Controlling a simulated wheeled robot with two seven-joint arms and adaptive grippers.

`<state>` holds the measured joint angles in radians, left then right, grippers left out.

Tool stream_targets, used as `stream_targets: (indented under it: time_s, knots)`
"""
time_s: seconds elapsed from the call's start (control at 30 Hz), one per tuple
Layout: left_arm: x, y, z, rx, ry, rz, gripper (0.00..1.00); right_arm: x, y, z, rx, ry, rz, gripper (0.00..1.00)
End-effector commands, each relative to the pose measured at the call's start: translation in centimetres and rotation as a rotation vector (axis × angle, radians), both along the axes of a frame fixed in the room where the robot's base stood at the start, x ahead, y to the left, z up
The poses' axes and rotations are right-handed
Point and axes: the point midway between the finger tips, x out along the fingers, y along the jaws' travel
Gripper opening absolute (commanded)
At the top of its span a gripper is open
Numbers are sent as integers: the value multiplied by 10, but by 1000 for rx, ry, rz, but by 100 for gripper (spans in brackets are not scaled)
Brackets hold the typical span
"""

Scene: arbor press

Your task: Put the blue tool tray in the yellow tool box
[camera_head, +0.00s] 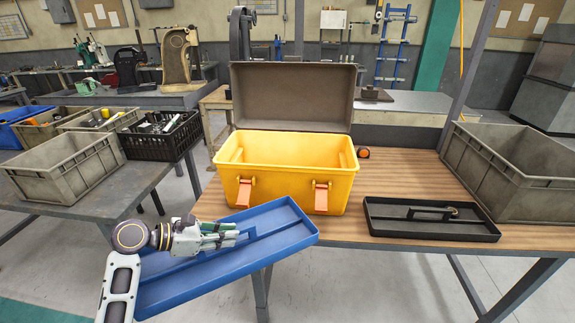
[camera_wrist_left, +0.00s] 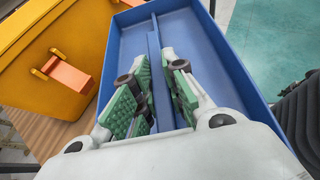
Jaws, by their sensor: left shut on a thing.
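The yellow tool box (camera_head: 281,196) stands open on the wooden table, its brown-grey lid (camera_head: 290,97) raised at the back. Its inside looks empty from here. The blue tool tray (camera_head: 200,279) is in front of the box, slanted, with its right end near the table's front edge. My left gripper (camera_head: 232,234) is above the tray and shut on its central divider. The left wrist view shows the gripper's green pads (camera_wrist_left: 155,75) on either side of that divider, with the blue tray (camera_wrist_left: 225,62) below and the yellow box (camera_wrist_left: 50,62) to the left. My right gripper is not in view.
A black tray with a handle (camera_head: 385,227) lies on the wooden table right of the box. A grey crate (camera_head: 515,207) stands at the table's right end. Another table at left holds grey crates (camera_head: 75,182) and a black basket (camera_head: 160,148).

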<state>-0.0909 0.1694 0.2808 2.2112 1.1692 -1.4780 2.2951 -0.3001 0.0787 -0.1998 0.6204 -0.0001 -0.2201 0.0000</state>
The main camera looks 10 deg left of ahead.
Motion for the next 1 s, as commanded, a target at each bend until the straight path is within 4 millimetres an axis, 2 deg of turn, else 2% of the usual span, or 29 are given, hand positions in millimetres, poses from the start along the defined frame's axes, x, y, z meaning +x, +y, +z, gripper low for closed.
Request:
stream_targets:
  time_s: [1.0]
  knots:
    - [5, -14, 26, 3, 0, -72, 0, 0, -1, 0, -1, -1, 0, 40]
